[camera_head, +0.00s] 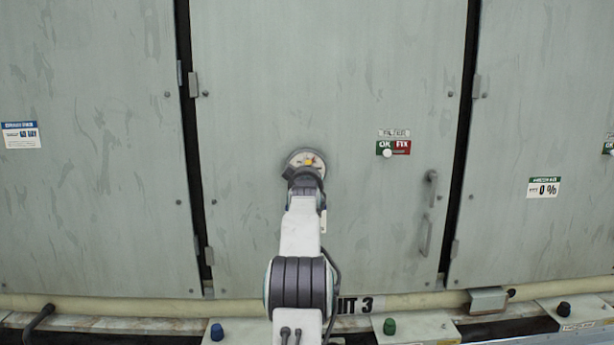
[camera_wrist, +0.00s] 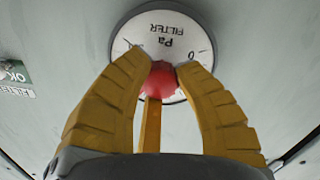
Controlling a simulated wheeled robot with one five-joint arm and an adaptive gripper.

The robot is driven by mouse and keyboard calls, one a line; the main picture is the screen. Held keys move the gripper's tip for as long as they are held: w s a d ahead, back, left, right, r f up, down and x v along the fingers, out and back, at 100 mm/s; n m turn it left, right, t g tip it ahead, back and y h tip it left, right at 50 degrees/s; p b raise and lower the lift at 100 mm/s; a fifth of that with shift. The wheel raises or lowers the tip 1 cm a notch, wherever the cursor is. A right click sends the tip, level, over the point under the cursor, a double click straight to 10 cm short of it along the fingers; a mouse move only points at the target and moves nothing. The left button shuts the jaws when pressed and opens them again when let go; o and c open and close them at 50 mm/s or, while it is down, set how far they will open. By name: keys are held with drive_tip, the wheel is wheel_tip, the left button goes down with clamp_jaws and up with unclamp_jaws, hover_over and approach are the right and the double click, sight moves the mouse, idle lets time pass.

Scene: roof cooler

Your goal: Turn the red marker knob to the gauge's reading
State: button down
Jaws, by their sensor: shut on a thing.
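A round white gauge (camera_wrist: 163,38) with a grey rim is on the cabinet door. Its dial reads "Pa FILTER" upside down in the wrist view, with a 0 at right and another number, hard to read, at left. The needle is not visible; fingers and knob cover part of the dial. In the head view the gauge (camera_head: 297,157) shows above my wrist, which hides its lower part.
An OK/FIX slider plate (camera_head: 402,147) is on the same door, right of the gauge. Door handles (camera_head: 425,236) stick out lower right. A pipe (camera_head: 130,305) runs along the bottom.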

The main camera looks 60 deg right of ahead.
drive_tip(key=shift+r, duration=0.1)
drive_tip(key=c, duration=0.9)
unclamp_jaws()
drive_tip(key=shift+w, duration=0.1)
drive_tip(key=shift+v, duration=5.95)
